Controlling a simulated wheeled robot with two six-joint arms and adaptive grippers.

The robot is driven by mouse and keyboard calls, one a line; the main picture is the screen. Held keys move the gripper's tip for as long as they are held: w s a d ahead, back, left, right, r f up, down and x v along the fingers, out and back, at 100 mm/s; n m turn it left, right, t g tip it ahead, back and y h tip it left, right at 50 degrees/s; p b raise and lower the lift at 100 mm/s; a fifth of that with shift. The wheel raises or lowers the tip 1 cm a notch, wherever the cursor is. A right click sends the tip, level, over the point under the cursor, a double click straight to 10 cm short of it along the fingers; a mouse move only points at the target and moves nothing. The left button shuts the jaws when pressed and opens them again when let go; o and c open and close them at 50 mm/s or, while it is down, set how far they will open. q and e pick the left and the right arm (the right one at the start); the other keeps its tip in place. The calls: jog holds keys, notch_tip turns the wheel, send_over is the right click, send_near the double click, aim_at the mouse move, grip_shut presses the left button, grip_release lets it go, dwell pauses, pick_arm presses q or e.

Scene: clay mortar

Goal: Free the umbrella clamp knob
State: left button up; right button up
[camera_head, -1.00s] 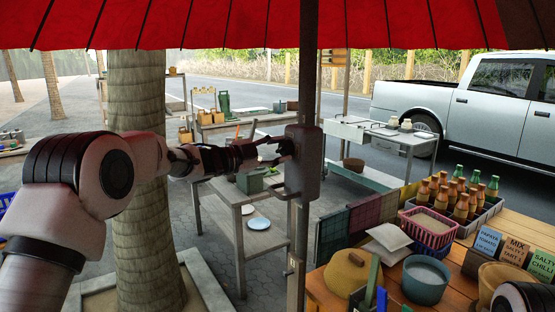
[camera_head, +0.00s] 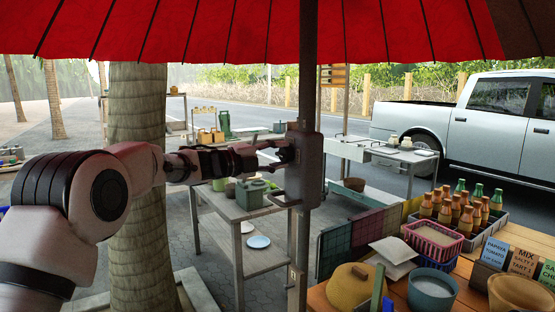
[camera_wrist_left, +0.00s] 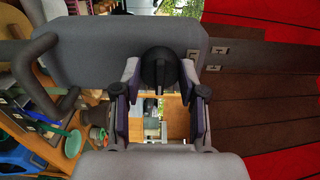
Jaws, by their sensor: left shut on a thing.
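The umbrella clamp (camera_head: 309,172) is a dark grey box around the dark pole (camera_head: 308,60), under the red canopy (camera_head: 200,30). A bent handle (camera_head: 284,203) sticks out at its lower left; it also shows in the left wrist view (camera_wrist_left: 36,57). The round black clamp knob (camera_wrist_left: 159,70) sits on the face of the box, with a ridge across it. My left gripper (camera_head: 284,151) reaches it from the left. In the left wrist view, its two fingertips (camera_wrist_left: 160,76) are shut on the knob from both sides. My right gripper is out of view.
A wooden counter (camera_head: 322,298) at the lower right holds a bottle crate, a pink basket (camera_head: 433,240), a blue-grey bowl (camera_head: 432,288) and label cards. A grey table (camera_head: 240,213) stands behind the clamp. A palm trunk (camera_head: 138,230) stands behind my left arm.

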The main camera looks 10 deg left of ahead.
pick_arm(q)
jog(key=shift+f, duration=0.1)
jog(key=o, duration=1.1)
jog(key=shift+d, duration=0.15)
jog(key=shift+o, duration=0.2)
jog(key=v, duration=1.2)
